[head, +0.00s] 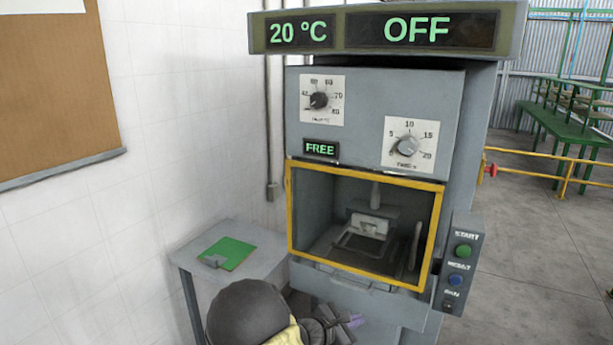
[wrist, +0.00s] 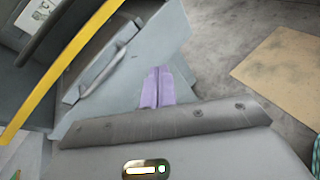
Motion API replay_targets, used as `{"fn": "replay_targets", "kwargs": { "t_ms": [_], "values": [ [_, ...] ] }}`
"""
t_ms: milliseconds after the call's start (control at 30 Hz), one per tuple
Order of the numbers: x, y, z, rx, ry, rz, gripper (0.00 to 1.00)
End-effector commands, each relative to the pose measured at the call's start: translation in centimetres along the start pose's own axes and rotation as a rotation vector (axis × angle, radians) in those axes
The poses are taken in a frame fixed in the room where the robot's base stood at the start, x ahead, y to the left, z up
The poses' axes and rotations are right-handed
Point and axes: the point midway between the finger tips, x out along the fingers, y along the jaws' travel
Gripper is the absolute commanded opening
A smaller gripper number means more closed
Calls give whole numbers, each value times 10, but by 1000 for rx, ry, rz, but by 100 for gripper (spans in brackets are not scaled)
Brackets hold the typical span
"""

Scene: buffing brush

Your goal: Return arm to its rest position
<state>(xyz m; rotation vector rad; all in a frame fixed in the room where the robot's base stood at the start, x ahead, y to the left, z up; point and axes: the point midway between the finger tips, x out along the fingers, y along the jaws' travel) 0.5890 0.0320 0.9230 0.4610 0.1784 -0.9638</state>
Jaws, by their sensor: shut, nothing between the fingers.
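My arm reaches up from the bottom of the head view. My gripper (head: 352,321) is low in front of the grey machine (head: 372,105), below its yellow-framed window (head: 365,176). In the wrist view the two purple fingers of my gripper (wrist: 157,88) lie side by side, shut with nothing between them. The machine's grey front and a handle (wrist: 102,68) are beyond them. I cannot tell the exact gap to the machine.
The displays read "20 °C", "OFF" and "FREE". A button panel (head: 462,263) is on the machine's right. A small table (head: 232,254) with a green sheet (head: 228,252) stands at left by the white wall. A yellow rail (head: 562,187) and green bench (head: 566,128) are at right.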

Motion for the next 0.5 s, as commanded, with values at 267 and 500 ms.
{"fn": "replay_targets", "kwargs": {
  "t_ms": [267, 500],
  "values": [
    [-19, -107, 54, 524, 265, -490, 0],
    [-73, -152, 87, 993, 429, -812, 0]
  ]
}}
